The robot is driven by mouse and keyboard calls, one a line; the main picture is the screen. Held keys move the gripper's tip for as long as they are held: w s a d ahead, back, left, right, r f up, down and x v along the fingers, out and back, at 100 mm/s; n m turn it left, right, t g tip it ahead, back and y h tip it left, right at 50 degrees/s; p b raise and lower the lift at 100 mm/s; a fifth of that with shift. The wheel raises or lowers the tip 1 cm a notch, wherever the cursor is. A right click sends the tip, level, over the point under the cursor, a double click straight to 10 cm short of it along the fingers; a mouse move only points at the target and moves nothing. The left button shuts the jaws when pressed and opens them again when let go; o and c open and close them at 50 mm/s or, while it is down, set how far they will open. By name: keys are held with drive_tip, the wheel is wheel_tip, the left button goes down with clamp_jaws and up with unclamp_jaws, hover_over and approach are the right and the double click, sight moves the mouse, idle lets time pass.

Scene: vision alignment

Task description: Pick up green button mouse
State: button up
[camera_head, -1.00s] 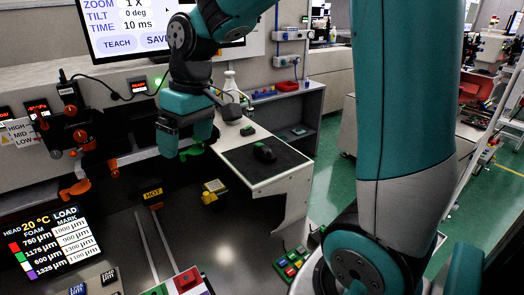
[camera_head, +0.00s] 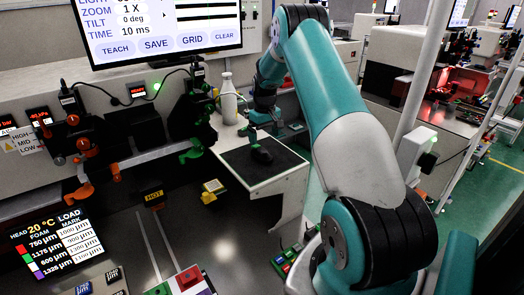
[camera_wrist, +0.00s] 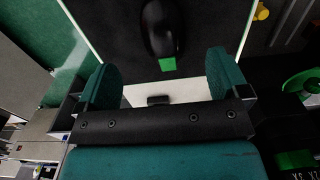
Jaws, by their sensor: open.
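The black mouse (camera_wrist: 160,25) with a green button (camera_wrist: 167,64) lies on a dark pad (camera_wrist: 110,25). In the head view the mouse (camera_head: 261,155) is on the pad (camera_head: 285,160) of the small white table (camera_head: 268,188). My gripper (camera_wrist: 165,75) is open and empty, its teal fingers spread left and right of the mouse's green end in the wrist view. In the head view my gripper (camera_head: 262,132) is over the table, just behind the mouse. Whether its fingers touch the table cannot be told.
A monitor (camera_head: 165,30) and orange and green knobs line the back left. Green floor is open at right.

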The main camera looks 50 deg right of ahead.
sight(264, 151)
wheel_tip(264, 151, down, 3)
drive_tip(key=shift+r+p, duration=0.1)
drive_tip(key=shift+p, duration=0.25)
drive_tip(key=shift+s+a+f+p, duration=0.1)
drive_tip(key=shift+f+p, duration=0.75)
drive_tip(key=shift+f, duration=0.5)
drive_tip(key=shift+a+f+p, duration=0.1)
drive_tip(key=shift+f+p, duration=0.75)
drive_tip(key=shift+f, duration=0.45)
drive_tip(key=c, duration=1)
drive_tip(key=shift+r, duration=0.15)
wheel_tip(264, 151, up, 19)
drive_tip(key=b, duration=0.7)
drive_tip(key=f+b, duration=0.2)
drive_tip(key=f, duration=0.3)
drive_tip(key=w+f+b, duration=0.1)
drive_tip(key=f+b, duration=0.1)
drive_tip(key=f, duration=0.3)
drive_tip(key=d+f+b, duration=0.1)
drive_tip(key=f+b, duration=0.1)
drive_tip(key=f, duration=0.4)
drive_tip(key=shift+w, duration=0.4)
drive_tip(key=shift+b, duration=0.3)
drive_tip(key=shift+f+b, duration=0.4)
drive_tip(key=shift+f, duration=0.65)
